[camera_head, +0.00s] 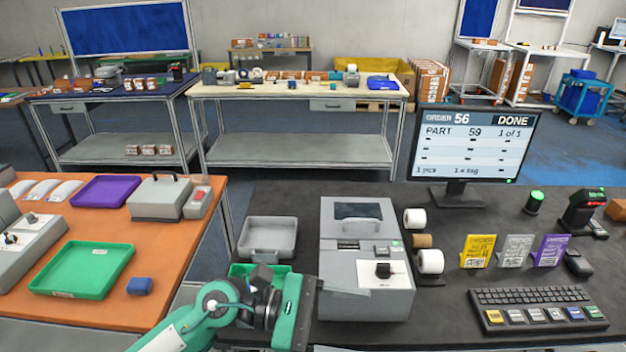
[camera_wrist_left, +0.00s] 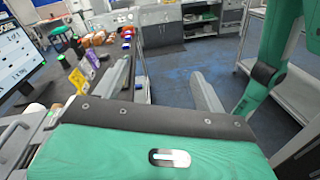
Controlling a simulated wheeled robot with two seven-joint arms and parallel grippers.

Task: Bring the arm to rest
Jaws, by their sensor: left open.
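My left arm comes in from the bottom left in the head view. Its green and grey left gripper (camera_head: 294,312) is in front of the grey label machine (camera_head: 345,290), on its left side; its fingers are not clear there. In the left wrist view the two grey fingers of the left gripper (camera_wrist_left: 163,85) stand wide apart with nothing between them. The monitor (camera_head: 474,142) reads order 56, DONE, part 59, 1 of 1. My right gripper is in neither view.
A grey tray (camera_head: 268,236) and a partly hidden green bin (camera_head: 262,269) sit left of the machine. Paper rolls (camera_head: 430,262), colored order cards (camera_head: 478,250), a scanner (camera_head: 580,212) and a keyboard (camera_head: 540,310) are to its right. An orange table (camera_head: 180,245) stands at left.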

